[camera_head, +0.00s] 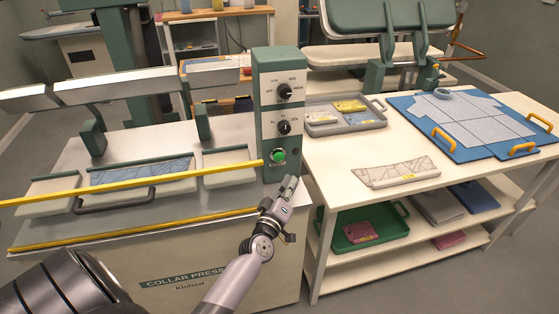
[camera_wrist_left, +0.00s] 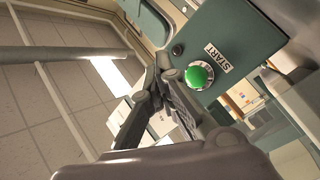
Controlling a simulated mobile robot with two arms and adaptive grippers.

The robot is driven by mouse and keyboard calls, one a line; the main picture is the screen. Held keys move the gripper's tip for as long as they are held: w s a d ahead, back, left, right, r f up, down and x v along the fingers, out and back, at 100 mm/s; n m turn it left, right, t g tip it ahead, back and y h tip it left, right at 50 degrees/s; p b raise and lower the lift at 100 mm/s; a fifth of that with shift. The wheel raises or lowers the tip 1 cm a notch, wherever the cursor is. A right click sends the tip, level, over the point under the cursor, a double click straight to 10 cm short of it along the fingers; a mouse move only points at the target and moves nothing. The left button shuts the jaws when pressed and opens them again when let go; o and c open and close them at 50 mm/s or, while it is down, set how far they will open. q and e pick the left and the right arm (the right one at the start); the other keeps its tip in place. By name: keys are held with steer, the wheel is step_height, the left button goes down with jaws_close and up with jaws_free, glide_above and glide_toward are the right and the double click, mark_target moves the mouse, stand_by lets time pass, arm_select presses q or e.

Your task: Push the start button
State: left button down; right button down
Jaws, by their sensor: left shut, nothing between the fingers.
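The green start button (camera_head: 279,155) sits low on the front of the green control box (camera_head: 283,75) of the collar press. It also shows in the left wrist view as a round green button (camera_wrist_left: 199,75) in a pale ring, with a START label (camera_wrist_left: 218,58) beside it. My left gripper (camera_head: 289,182) is shut and empty, just below the button in the head view. In the left wrist view its fingertips (camera_wrist_left: 160,65) are beside the button, apart from it in the picture. The exact gap in depth is hard to tell. My right gripper is not in view.
Two black knobs (camera_head: 284,92) sit above the button. A yellow bar (camera_head: 130,188) crosses the press front to the left. At right a white table (camera_head: 335,160) holds a grey tray (camera_head: 345,124), a folded patterned cloth (camera_head: 396,171) and a blue board (camera_head: 475,150).

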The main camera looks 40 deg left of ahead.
mark_target(279, 157)
arm_select(q)
steer(key=w+a+b, duration=0.2)
steer(key=w+a, duration=0.2)
steer(key=a, duration=0.1)
steer(key=shift+w, duration=0.15)
stand_by(1.4)
steer(key=shift+w+a+r, duration=0.1)
steer(key=shift+a+r, duration=0.1)
